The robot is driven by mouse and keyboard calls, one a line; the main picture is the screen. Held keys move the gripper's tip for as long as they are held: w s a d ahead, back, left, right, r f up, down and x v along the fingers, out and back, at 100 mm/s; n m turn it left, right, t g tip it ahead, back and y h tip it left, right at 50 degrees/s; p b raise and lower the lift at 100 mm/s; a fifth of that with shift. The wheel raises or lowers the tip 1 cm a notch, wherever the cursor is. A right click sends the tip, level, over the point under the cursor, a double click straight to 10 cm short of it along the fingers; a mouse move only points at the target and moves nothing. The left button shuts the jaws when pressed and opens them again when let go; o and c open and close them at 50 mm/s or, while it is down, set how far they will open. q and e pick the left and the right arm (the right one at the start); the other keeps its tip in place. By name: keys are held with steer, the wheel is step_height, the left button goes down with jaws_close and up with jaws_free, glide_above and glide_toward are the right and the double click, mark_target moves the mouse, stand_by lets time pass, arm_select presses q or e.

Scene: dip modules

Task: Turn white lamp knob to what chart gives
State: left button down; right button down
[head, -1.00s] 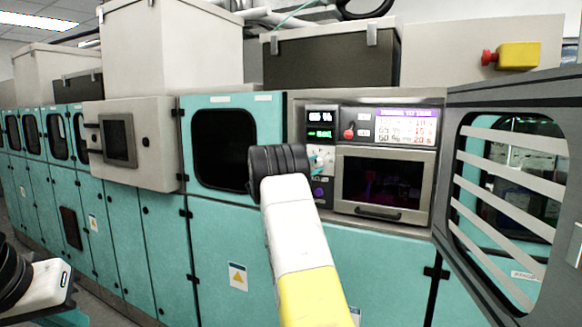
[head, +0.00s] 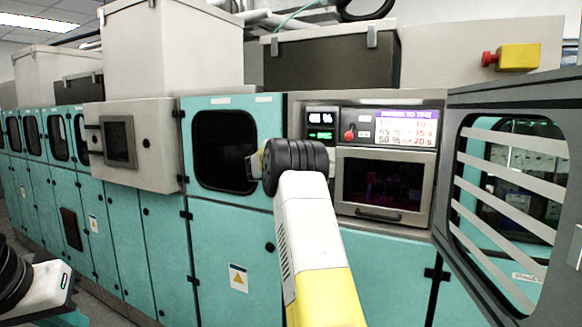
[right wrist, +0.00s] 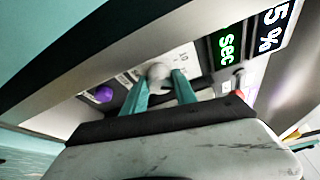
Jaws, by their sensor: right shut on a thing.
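The white lamp knob (right wrist: 158,72) sits between the teal fingers of my right gripper (right wrist: 160,88), which is shut on it. In the head view my wrist hides the knob and the fingertips. The chart (head: 405,129) is a small screen with a purple header; its lower rows seem to read 65 % 15 s and 50 % 20 s, and the top row is unclear. The white percent display (head: 321,118) ends in 5 %; its first digit is unclear. My left gripper (head: 66,317) is cut off at the lower left, its jaws unclear.
A green seconds display (head: 321,135) is below the percent display. A red knob (head: 349,132) is beside the chart, and a purple button (right wrist: 103,94) near the white knob. A dark-windowed chamber (head: 382,184) is below the chart. An open door (head: 446,170) stands at the right.

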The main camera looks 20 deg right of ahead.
steer(key=shift+f, duration=0.1)
stand_by(0.4)
steer(key=c, duration=1)
jaws_free()
steer(key=shift+a, duration=0.1)
steer(key=v, duration=0.7)
steer(key=shift+a, duration=0.3)
